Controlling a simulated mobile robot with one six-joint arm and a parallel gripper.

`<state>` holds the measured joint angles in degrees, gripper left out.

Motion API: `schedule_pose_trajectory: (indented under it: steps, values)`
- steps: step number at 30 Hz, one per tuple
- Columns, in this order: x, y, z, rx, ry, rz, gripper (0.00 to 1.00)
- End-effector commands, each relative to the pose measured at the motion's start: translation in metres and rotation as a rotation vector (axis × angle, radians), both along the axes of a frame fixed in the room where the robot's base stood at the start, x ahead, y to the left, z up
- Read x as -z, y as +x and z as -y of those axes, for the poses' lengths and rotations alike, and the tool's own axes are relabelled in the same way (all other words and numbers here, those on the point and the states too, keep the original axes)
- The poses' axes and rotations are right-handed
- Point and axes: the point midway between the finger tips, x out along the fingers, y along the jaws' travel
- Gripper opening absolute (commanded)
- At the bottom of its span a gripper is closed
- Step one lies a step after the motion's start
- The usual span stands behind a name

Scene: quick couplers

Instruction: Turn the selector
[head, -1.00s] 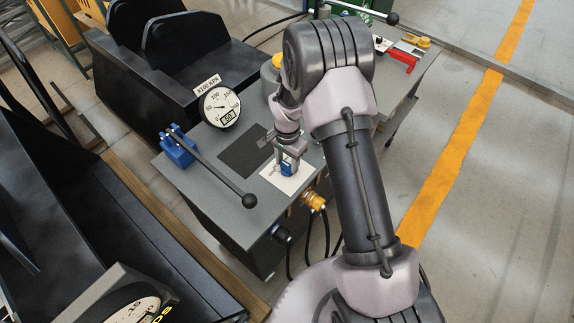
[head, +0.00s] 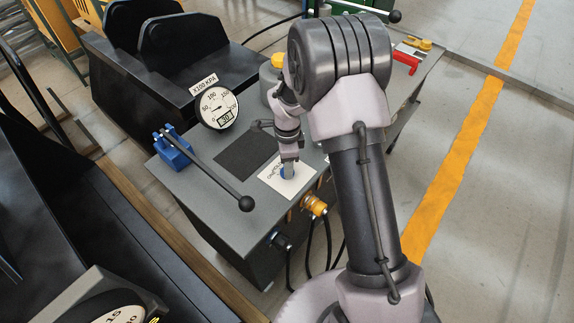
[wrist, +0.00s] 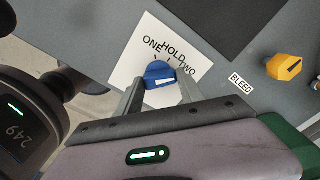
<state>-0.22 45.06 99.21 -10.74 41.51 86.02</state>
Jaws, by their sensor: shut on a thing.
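The selector is a blue knob (wrist: 160,76) with a white pointer bar, on a white plate (wrist: 123,72) lettered ONE, HOLD and TWO in the wrist view. In the head view the plate (head: 301,184) lies on the grey bench top, and the knob (head: 283,173) is mostly hidden by my gripper. My gripper (wrist: 158,92) is shut on the blue knob, with one finger on each side of it. I cannot tell exactly which mark the pointer meets.
A blue lever block (head: 172,152) with a long black handle ending in a ball (head: 246,203) stands left of the plate. A round gauge (head: 217,108) stands behind. A yellow knob (wrist: 285,66) sits near the BLEED label (wrist: 241,83). Orange and black hose couplers (head: 314,205) are on the front face.

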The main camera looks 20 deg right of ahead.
Motion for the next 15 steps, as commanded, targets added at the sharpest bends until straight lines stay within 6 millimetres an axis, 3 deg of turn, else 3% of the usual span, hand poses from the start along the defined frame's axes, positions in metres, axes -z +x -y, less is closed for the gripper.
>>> schedule_pose_trajectory:
  steps: [15]
  values:
    - [-0.001, 0.0006, 0.0001, 0.06, 0.0, 0.002, 0.05]
